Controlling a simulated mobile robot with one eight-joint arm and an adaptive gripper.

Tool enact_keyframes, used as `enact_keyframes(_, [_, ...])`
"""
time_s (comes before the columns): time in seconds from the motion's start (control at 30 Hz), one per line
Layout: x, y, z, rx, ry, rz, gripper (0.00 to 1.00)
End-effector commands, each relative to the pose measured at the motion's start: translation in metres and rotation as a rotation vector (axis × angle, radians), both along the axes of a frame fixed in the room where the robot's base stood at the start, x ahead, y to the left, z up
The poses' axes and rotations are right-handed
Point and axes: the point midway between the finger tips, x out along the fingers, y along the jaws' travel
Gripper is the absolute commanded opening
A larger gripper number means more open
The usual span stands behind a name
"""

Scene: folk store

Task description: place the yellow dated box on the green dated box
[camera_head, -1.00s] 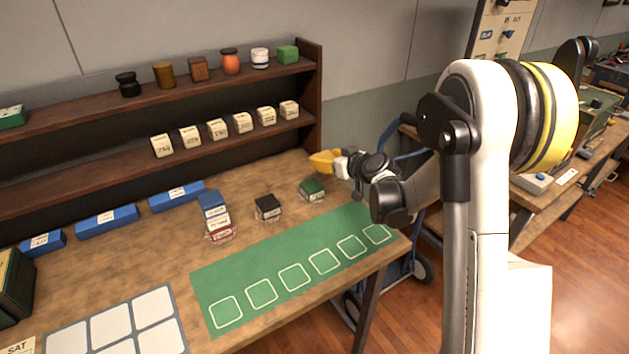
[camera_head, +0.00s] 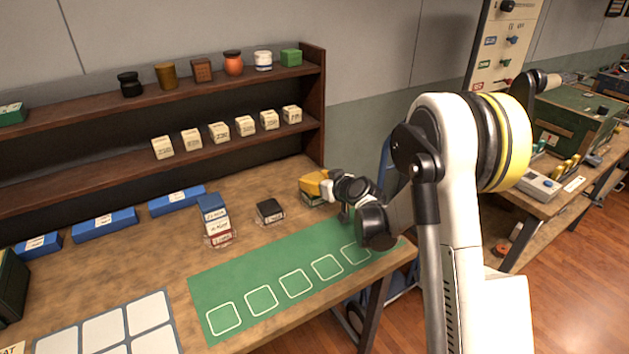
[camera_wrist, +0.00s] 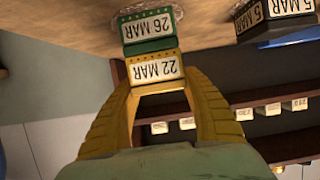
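In the wrist view, the yellow dated box (camera_wrist: 153,70), marked 22 MAR, sits between the two yellow fingers of my gripper (camera_wrist: 157,78), which press on its sides. The green dated box (camera_wrist: 148,28), marked 26 MAR, lines up directly against it, with no clear gap; I cannot tell if they fully touch. In the head view, my gripper (camera_head: 314,183) is low over the table, right above the green box, of which only a little (camera_head: 312,202) shows. The yellow box is hard to tell from the yellow fingers there.
A black dated box (camera_head: 269,210) stands left of the green one. Further left is a stack of blue, white and red boxes (camera_head: 215,221). A green mat (camera_head: 235,278) with outlined squares lies in front. A shelf (camera_head: 230,150) with cream dated boxes stands behind.

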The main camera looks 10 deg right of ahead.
Motion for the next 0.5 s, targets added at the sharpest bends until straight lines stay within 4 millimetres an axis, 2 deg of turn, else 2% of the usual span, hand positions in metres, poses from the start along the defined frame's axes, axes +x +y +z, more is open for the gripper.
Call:
enact_keyframes(0.03, [0.0,0.0,-0.0003,0.0,0.0,0.0,0.68])
enact_keyframes(0.07, [0.0,0.0,-0.0001,0.0,0.0,0.0,0.74])
enact_keyframes(0.43, [0.0,0.0,0.0049,0.0,0.0,0.0,0.74])
enact_keyframes(0.5, [-0.0078,-0.003,0.0081,0.001,0.0,-0.001,0.74])
